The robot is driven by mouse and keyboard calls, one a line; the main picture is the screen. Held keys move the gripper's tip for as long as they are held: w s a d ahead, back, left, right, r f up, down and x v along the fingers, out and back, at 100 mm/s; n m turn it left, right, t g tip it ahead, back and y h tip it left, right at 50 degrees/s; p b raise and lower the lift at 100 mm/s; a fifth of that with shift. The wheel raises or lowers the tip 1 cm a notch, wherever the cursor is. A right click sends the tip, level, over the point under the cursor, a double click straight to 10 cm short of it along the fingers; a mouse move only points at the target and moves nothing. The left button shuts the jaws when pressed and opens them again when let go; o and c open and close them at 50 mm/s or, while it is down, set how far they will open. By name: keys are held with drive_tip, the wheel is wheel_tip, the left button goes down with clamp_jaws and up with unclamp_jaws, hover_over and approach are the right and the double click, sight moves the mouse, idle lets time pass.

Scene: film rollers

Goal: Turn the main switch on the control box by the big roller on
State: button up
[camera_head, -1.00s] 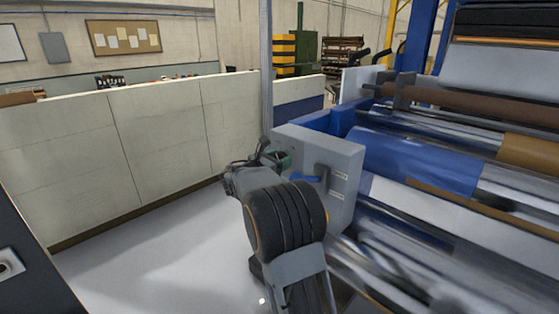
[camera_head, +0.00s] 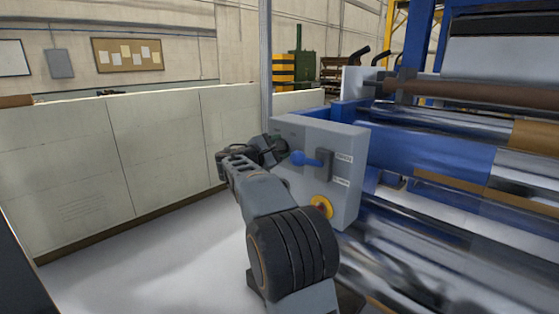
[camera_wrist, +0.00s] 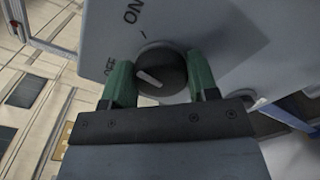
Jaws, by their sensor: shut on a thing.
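The control box (camera_head: 341,200) is a grey cabinet beside the big roller machine. In the wrist view its main switch (camera_wrist: 158,72) is a round black knob with a white pointer line, between "ON" and "OFF" labels. The pointer is turned toward the OFF label. My gripper (camera_wrist: 162,76) has its green fingers on either side of the knob and is shut on it. In the head view my gripper (camera_head: 275,148) is at the left part of the box's front, and it hides the knob there.
A blue lever (camera_head: 303,159) and a yellow-ringed round button (camera_head: 321,207) sit on the box front, close to my arm. The blue and metal rollers (camera_head: 430,140) stand at right. A low pale wall (camera_head: 100,160) runs at left, with clear floor (camera_head: 150,260) before it.

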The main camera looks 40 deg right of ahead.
drive_tip(key=m+b, duration=0.3)
drive_tip(key=shift+f+m, duration=0.25)
drive_tip(key=shift+m, duration=0.05)
drive_tip(key=shift+r+m+b, duration=0.1)
drive_tip(key=shift+m+b, duration=0.4)
drive_tip(key=shift+b, duration=0.2)
drive_tip(key=shift+r, duration=0.1)
drive_tip(key=o, duration=0.9)
drive_tip(key=shift+o, duration=0.2)
drive_tip(key=s+a, duration=0.2)
drive_tip(key=a, duration=1.1)
drive_tip(key=shift+s+a+b, duration=0.25)
drive_tip(key=shift+a+b, duration=0.05)
drive_tip(key=shift+b, duration=0.1)
